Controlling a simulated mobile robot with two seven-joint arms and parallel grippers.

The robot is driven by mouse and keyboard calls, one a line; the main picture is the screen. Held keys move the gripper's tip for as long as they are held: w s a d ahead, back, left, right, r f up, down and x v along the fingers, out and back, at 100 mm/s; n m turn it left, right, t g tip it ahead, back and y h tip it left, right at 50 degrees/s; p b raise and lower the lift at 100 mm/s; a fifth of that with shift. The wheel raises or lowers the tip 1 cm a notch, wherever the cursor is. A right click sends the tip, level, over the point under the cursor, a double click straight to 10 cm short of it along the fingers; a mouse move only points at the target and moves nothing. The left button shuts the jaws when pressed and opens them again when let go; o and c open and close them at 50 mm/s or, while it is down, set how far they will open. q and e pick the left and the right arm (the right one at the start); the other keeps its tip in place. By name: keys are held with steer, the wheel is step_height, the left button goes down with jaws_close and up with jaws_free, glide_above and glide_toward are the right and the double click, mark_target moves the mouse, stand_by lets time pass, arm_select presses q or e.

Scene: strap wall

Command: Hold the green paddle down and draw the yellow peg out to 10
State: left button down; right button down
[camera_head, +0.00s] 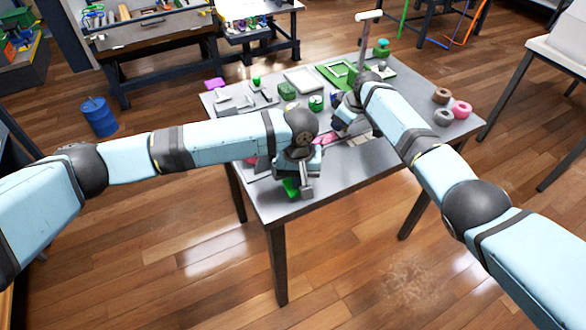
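My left gripper (300,188) points down at the near edge of the grey table, left of its middle. A small green piece (291,187), possibly the green paddle, shows right at its fingers; I cannot tell whether they touch or grip it. I cannot tell whether either gripper is open or shut. I cannot make out the yellow peg or a scale with a 10. Pink parts (325,139) show between the two grippers.
The grey table (380,185) has a green frame (334,75), a green cylinder (316,103), a white tray (300,80) and an upright post (366,40) toward the back. Brown, pink and grey rings (461,109) lie at right. The near right tabletop is mostly clear.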

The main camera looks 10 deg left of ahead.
steer(key=shift+f, duration=0.8)
stand_by(1.2)
steer(key=shift+s, duration=0.1)
steer(key=shift+s+a, duration=0.35)
steer(key=shift+a, duration=0.25)
step_height(320, 180, up, 8)
stand_by(0.7)
